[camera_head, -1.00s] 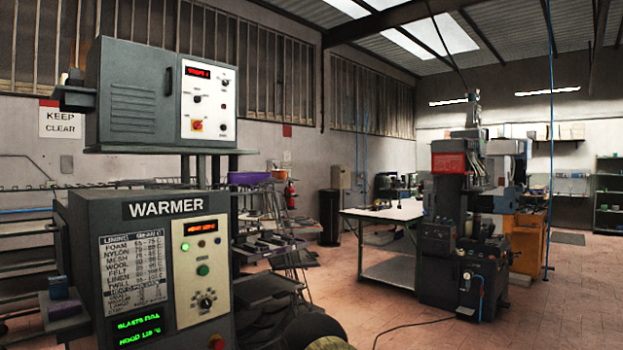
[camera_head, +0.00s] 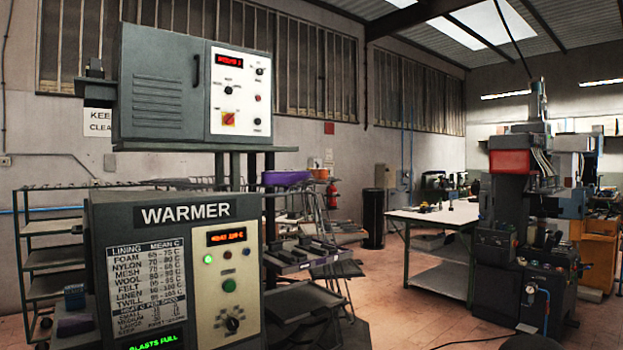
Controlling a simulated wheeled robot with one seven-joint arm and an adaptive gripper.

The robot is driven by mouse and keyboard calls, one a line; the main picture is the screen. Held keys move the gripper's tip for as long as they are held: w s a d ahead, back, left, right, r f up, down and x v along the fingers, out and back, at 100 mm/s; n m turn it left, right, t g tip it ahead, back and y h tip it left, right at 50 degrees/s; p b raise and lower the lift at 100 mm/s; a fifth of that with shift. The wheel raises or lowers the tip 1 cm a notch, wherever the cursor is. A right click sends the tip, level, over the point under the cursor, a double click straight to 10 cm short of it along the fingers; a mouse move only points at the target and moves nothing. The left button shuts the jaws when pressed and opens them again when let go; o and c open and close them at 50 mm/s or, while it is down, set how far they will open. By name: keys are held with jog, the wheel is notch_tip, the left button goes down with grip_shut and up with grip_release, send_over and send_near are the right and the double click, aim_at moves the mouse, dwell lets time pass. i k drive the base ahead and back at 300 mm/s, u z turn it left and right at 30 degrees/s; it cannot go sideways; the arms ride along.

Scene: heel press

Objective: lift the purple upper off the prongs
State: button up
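A purple piece (camera_head: 287,178) sits high behind the right side of the warmer, next to a small orange item. A darker purple piece (camera_head: 76,325) lies on a ledge at the warmer's left side, below a small blue block (camera_head: 74,296). I cannot tell which of the two is the upper, and I see no clear prongs under either. The warmer (camera_head: 180,212) stands close in front, with a lining chart and a lit panel. My gripper is not in view.
A grey control cabinet (camera_head: 165,90) stands above the warmer. A rack with dark trays (camera_head: 300,258) is to its right. A white-topped table (camera_head: 432,214) and a heel press with a red part (camera_head: 511,161) stand further right. Open tiled floor (camera_head: 400,310) lies between.

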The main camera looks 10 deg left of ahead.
aim_at(278, 177)
jog(key=u, duration=0.35)
jog(key=i, duration=0.95)
jog(key=u, duration=0.6)
